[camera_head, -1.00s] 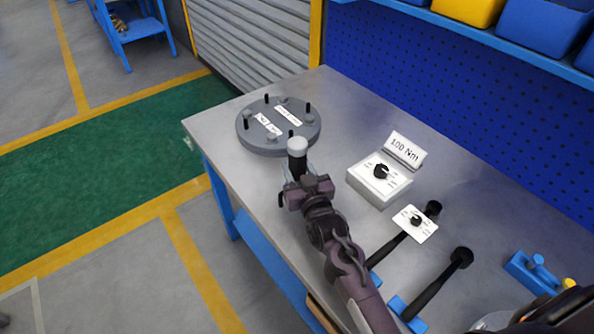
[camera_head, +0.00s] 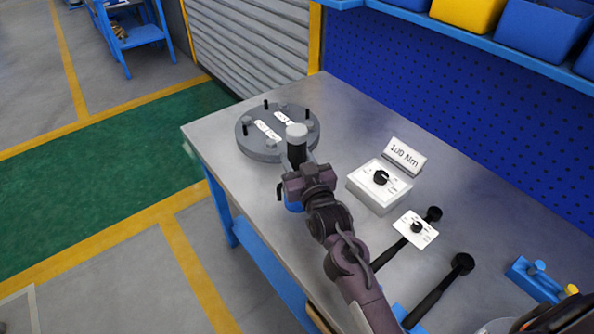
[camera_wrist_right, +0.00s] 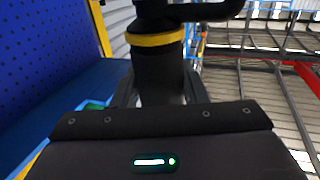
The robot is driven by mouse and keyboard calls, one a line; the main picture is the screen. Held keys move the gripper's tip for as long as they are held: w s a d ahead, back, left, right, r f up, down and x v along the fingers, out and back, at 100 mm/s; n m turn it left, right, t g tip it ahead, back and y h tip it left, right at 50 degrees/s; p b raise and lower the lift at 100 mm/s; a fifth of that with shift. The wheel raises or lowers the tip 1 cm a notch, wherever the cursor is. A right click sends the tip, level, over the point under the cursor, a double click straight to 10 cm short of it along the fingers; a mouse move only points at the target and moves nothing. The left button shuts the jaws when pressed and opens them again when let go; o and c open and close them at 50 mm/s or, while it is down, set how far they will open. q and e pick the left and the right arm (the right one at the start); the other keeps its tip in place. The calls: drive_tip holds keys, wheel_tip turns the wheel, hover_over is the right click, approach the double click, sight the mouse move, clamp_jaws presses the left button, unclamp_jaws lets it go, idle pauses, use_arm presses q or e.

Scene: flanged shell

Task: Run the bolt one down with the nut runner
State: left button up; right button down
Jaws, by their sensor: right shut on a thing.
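The flanged shell (camera_head: 256,148) is a round grey disc on the bench, with black upright studs, grey bolt heads and two white labels on top. My right gripper (camera_head: 298,170) is shut on the nut runner (camera_head: 297,152), a dark upright cylinder with a pale round top. The head view shows the tool over the disc's near right rim, hiding part of it; I cannot tell whether it touches a bolt. In the right wrist view the nut runner (camera_wrist_right: 158,70) stands between the fingers, with a yellow band around its dark body. My left gripper is not in view.
A white dial box (camera_head: 378,190) and a "100 Nm" sign (camera_head: 404,156) stand right of the arm. Two black-headed tools (camera_head: 436,288) and a small dial plate (camera_head: 416,229) lie nearer. A blue holder (camera_head: 532,278) is at right. The bench (camera_head: 350,115) is clear behind the disc.

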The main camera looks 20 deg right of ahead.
sight(297, 129)
wheel_tip(297, 129, up, 15)
drive_tip(key=shift+f+b, duration=0.1)
drive_tip(key=shift+b, duration=0.4)
